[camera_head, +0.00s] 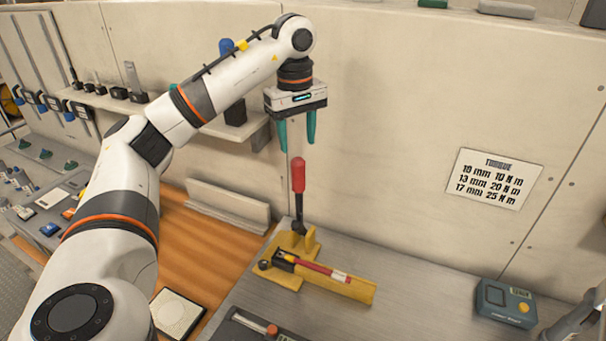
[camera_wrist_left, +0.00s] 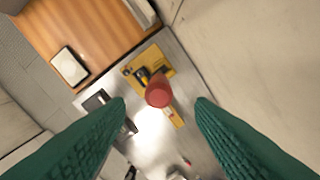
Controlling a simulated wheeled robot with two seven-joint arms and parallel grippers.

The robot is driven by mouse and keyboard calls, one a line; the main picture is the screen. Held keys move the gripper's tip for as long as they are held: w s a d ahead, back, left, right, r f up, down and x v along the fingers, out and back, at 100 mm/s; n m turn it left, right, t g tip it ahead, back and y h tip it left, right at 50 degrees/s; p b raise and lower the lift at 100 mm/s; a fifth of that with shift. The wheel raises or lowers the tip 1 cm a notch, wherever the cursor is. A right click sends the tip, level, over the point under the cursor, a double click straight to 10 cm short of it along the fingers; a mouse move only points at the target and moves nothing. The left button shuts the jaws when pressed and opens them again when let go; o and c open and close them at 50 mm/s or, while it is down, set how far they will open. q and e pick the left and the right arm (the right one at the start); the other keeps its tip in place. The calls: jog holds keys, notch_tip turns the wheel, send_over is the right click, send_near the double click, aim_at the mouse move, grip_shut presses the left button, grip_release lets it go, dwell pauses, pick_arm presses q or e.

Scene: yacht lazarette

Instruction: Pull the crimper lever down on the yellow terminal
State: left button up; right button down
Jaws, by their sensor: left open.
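The crimper is a yellow tool (camera_head: 300,262) on the grey bench, with an upright black lever that ends in a red handle (camera_head: 298,175). A red and yellow terminal or cable piece (camera_head: 325,271) lies along its yellow tray. My left gripper (camera_head: 297,146) points down with green fingers, open and empty, just above the red handle. In the left wrist view the round red handle top (camera_wrist_left: 159,91) shows between the two open fingers (camera_wrist_left: 160,104), and the yellow crimper base (camera_wrist_left: 150,66) lies below it. My right gripper is not clearly in view.
A torque notice (camera_head: 494,179) is on the pale wall behind. A teal box meter (camera_head: 506,302) stands at the right of the bench. A wall shelf (camera_head: 215,122) with small tools is at left. The metal bench between crimper and meter is clear.

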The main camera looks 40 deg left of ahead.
aim_at(298, 176)
pick_arm(q)
jog(key=f, duration=0.3)
jog(key=shift+s+f, duration=0.25)
jog(key=shift+s, duration=0.1)
jog(key=f, duration=0.2)
jog(key=f+p, duration=0.1)
jog(key=w+f, duration=0.1)
jog(key=f, duration=0.1)
jog(key=shift+f+p, duration=0.3)
jog(key=shift+p, duration=0.1)
jog(key=shift+s+f, duration=0.1)
jog(key=shift+f, duration=0.5)
pick_arm(e)
jog(key=shift+s+r, duration=0.25)
jog(key=shift+r, duration=0.5)
jog(key=shift+s, duration=0.1)
pick_arm(q)
grip_shut()
pick_arm(e)
jog(key=shift+s, duration=0.1)
